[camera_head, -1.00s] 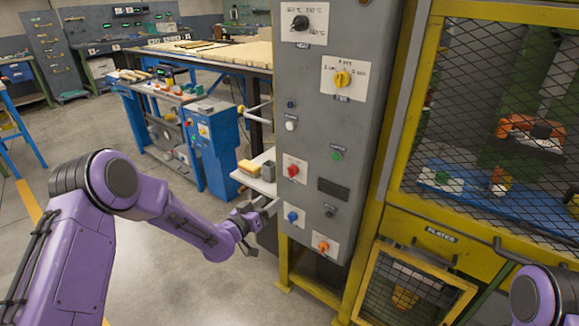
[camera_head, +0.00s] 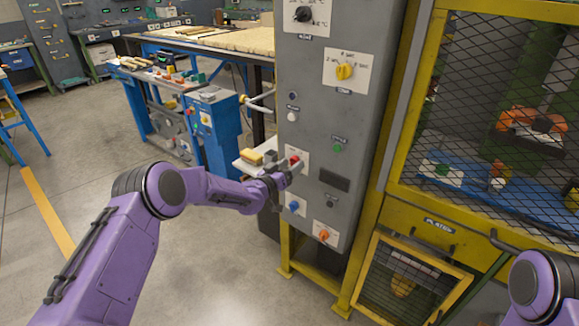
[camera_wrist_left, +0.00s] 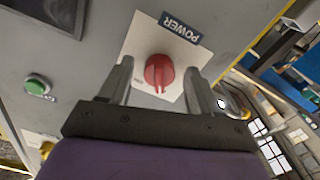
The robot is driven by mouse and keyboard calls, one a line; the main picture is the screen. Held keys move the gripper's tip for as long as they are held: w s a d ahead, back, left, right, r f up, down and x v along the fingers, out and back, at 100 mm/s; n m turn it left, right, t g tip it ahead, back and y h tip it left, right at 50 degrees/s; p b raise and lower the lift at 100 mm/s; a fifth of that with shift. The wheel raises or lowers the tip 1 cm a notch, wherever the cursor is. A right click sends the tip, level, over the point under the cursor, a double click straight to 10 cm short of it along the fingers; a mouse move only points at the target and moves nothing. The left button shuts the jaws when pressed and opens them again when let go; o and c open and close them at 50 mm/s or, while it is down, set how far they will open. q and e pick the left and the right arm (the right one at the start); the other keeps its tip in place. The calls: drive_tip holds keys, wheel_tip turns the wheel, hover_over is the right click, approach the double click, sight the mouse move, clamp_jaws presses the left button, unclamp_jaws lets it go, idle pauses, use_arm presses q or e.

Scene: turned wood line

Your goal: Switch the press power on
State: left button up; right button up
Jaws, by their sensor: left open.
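The press power switch is a red rotary knob (camera_wrist_left: 159,72) on a white plate under a label reading POWER in the left wrist view. In the head view the red knob (camera_head: 294,159) sits on the grey control cabinet (camera_head: 330,110). My left gripper (camera_head: 290,168) is at the knob, partly covering its plate. In the left wrist view my left gripper (camera_wrist_left: 160,85) is open, with one finger on each side of the knob; contact is not clear. Of my right arm only a purple link shows at the lower right; its gripper is out of view.
A green button (camera_head: 337,148), a blue knob (camera_head: 293,206), an orange knob (camera_head: 323,236) and a yellow knob (camera_head: 344,71) are on the same cabinet. A small shelf (camera_head: 243,168) with a yellow block (camera_head: 251,157) juts out left of it. A yellow mesh guard (camera_head: 410,130) stands at right.

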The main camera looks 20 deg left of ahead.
use_arm(q)
drive_tip(key=c, duration=1)
drive_tip(key=shift+a+m+b, duration=0.15)
drive_tip(key=shift+m+b, duration=5.55)
drive_tip(key=shift+m, duration=0.3)
drive_tip(key=shift+c, duration=0.2)
drive_tip(key=o, duration=1)
drive_tip(key=shift+o, duration=0.2)
